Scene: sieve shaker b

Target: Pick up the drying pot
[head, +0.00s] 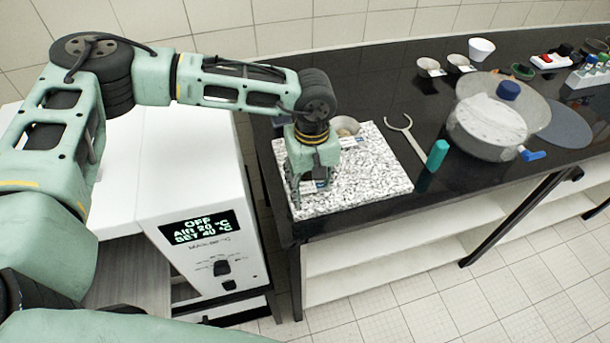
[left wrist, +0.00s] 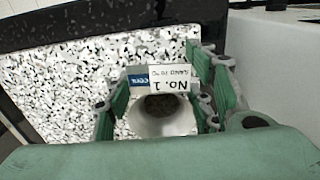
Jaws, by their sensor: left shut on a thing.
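My left gripper (head: 309,188) points down over the front left part of a speckled stone slab (head: 370,185). It is shut on a pale pot (left wrist: 165,122). In the left wrist view the pot sits between the green fingers, its open mouth showing a dark inside. A white card marked "No. 1" with a blue patch (left wrist: 162,78) shows at the pot's edge. In the head view the gripper hides most of this pot; I cannot tell whether it touches the slab. Another pot (head: 346,125) stands behind on the slab. My right gripper is not in view.
A white oven (head: 205,240) with an "OFF" display stands left of the black bench. Right of the slab are a forked tool (head: 405,131), a teal cylinder (head: 437,155) and a large round pan (head: 485,135). Small pots (head: 430,67) and a white cup (head: 481,48) stand farther back.

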